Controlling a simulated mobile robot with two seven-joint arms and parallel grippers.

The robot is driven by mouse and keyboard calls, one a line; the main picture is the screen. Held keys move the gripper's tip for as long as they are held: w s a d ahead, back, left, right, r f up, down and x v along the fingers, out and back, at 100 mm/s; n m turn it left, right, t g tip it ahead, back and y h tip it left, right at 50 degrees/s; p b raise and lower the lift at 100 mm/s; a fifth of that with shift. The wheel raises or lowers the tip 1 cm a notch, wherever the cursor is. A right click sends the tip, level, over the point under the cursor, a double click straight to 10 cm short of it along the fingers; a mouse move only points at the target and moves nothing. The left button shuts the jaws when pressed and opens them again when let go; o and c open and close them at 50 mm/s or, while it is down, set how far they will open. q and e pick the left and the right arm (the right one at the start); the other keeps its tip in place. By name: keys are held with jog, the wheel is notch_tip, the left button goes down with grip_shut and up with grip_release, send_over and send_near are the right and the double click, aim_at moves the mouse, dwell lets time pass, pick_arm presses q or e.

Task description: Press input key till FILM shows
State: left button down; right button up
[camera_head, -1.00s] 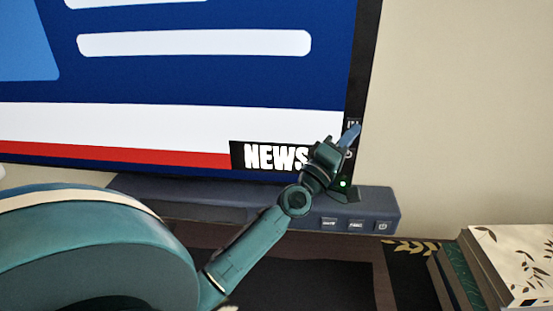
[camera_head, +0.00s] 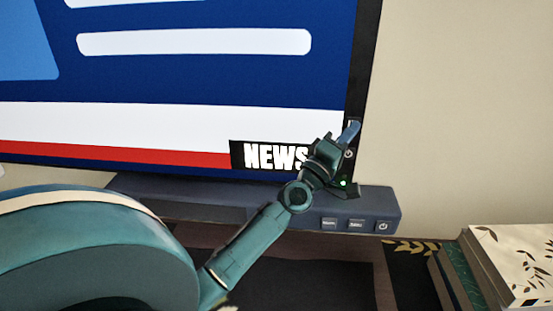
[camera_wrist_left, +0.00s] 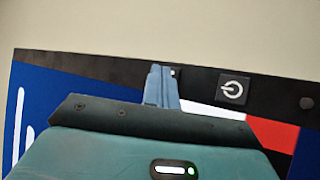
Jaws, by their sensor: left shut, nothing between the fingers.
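The television screen (camera_head: 200,70) shows a blue picture with the word NEWS at its lower right. Its dark right bezel carries a power key (camera_wrist_left: 234,89), seen clearly in the left wrist view. Another key (camera_wrist_left: 175,72) beside it, likely the input key, is mostly hidden behind my fingers. My left gripper (camera_head: 351,132) is shut and empty, its blue fingertips at that hidden key in the head view. They also show in the left wrist view (camera_wrist_left: 161,75); I cannot tell whether they touch the key. My right gripper is not in view.
A dark blue soundbar (camera_head: 280,208) with several small keys lies below the screen. Books (camera_head: 500,265) are stacked at the lower right. The wall right of the screen is clear.

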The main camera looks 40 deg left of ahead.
pick_arm(q)
jog(key=shift+w+a, duration=0.15)
jog(key=shift+w, duration=0.05)
dwell(0.4)
jog(key=shift+s, duration=0.1)
jog(key=shift+s+d, duration=0.45)
jog(key=shift+s+d+p, duration=0.75)
jog(key=shift+s+d, duration=0.15)
jog(key=shift+s, duration=0.3)
jog(key=shift+s+d+p, duration=0.75)
jog(key=shift+s+d, duration=0.15)
jog(key=shift+s, duration=0.3)
